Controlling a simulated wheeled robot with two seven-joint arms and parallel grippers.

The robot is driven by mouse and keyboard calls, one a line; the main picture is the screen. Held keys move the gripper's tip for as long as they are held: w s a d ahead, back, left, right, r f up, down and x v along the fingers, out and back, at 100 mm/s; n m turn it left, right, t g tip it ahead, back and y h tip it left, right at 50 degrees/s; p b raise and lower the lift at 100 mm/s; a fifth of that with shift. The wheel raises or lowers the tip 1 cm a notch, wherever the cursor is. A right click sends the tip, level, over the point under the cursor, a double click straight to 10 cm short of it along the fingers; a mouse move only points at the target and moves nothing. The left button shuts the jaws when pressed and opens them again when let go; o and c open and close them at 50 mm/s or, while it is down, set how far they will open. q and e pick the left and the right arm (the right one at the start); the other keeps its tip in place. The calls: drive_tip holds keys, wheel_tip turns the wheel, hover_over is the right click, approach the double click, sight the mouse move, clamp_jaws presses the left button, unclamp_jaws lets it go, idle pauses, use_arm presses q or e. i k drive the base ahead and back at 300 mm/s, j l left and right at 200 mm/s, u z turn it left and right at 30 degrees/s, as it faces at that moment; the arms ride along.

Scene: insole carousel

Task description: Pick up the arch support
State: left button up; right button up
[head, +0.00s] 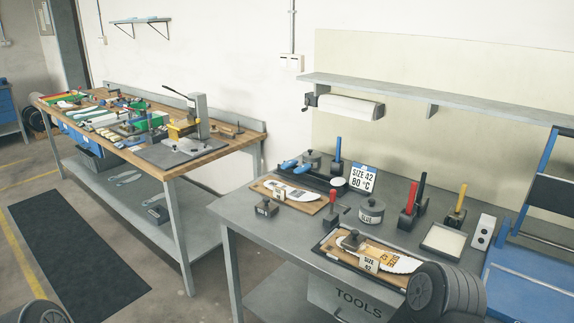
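I cannot pick out the arch support for certain at this distance. A white insole-shaped piece with a dark mark (290,190) lies on a wooden board (270,182) on the grey bench. A black-rimmed tray (330,255) nearer the front holds a pale insole-shaped piece with orange print (403,264), a dark knobbed block (351,241) and a "SIZE 42" card (370,265). Neither of my grippers shows. Dark rounded parts at the bottom right and bottom left look like my arms, and the right one hides the tray's near right corner.
The grey bench (243,209) also carries a glue pot (371,211), a "SIZE 42 80 °C" sign (363,178), upright coloured-handled tools, a small dark block (266,208) and a pale square tray (443,241). A cluttered wooden workbench (220,146) stands left; a blue chair-like frame stands right.

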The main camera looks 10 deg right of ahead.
sight(287, 164)
drive_tip(key=i+l, duration=0.2)
drive_tip(key=l, duration=0.15)
drive_tip(key=i+l, duration=0.25)
drive_tip(key=l, duration=0.15)
drive_tip(key=i+l, duration=0.2)
drive_tip(key=l, duration=0.15)
